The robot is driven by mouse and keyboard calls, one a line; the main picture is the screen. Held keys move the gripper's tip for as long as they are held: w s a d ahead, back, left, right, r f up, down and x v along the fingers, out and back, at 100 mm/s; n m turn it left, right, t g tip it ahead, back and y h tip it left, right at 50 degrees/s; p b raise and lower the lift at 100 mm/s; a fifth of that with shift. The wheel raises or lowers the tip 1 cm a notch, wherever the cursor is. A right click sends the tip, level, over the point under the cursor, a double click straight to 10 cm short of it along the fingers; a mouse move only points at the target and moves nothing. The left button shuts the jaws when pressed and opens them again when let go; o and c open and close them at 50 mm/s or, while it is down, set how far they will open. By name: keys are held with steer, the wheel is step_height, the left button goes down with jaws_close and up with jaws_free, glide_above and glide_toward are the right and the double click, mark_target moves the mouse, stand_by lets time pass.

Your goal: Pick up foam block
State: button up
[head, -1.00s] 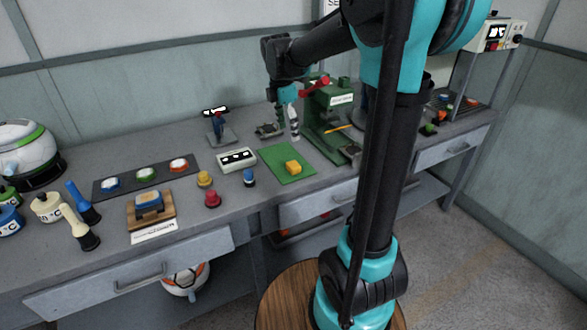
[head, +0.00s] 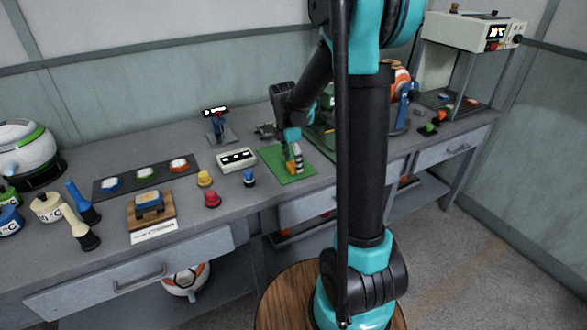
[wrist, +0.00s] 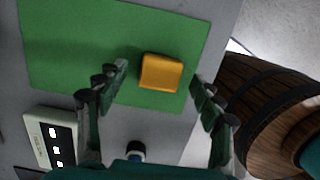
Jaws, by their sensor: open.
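The foam block is a small yellow-orange block (wrist: 161,72) lying on a green mat (wrist: 60,75) in the wrist view. In the head view the block (head: 290,168) is partly hidden by my gripper (head: 295,160), which is low over the green mat (head: 306,174). In the wrist view my gripper (wrist: 160,80) is open, with one finger to the left of the block and the other to its right. Neither finger visibly touches the block. The gap on the left looks wider than on the right. The exact height above the mat is hard to tell.
A white device with a display (head: 236,160) stands left of the mat. A blue-topped knob (head: 249,178), a yellow one (head: 204,178) and a red one (head: 212,198) stand at the front left. A green press (head: 320,138) is behind my arm. The bench's front edge is close.

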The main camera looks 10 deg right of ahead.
mark_target(293, 164)
steer(key=shift+f, duration=0.35)
steer(key=c, duration=1)
steer(key=shift+r, duration=0.1)
step_height(293, 164, up, 20)
steer(key=o, duration=0.3)
steer(key=c, duration=0.4)
